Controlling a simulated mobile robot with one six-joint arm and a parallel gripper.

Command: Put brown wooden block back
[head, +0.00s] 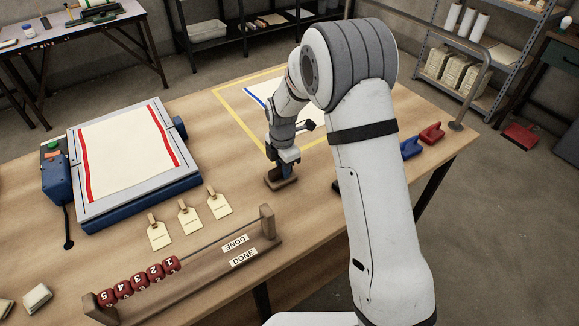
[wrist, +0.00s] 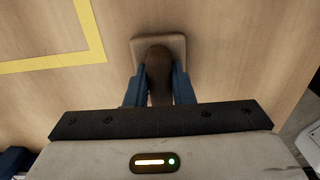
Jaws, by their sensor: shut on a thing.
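The brown wooden block (head: 281,181) has a flat base and an upright handle. It is at the tabletop, just in front of the yellow tape outline; I cannot tell whether its base touches the wood. My gripper (head: 284,160) points down over it and is shut on the handle. In the wrist view, the block's pale square base (wrist: 158,40) shows beyond the fingers. The dark handle stands between the two blue fingers of my gripper (wrist: 159,80). A pale cloth with a blue stripe (head: 256,97) lies inside the tape outline, partly hidden by my arm.
A flat press (head: 190,190) holding a red-striped cloth (head: 127,150) stands left. Several paper tags (head: 189,218) and a red bead counter (head: 190,262) lie in front. Blue (head: 411,148) and red (head: 432,133) holders sit near the right edge. Wood around the block is clear.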

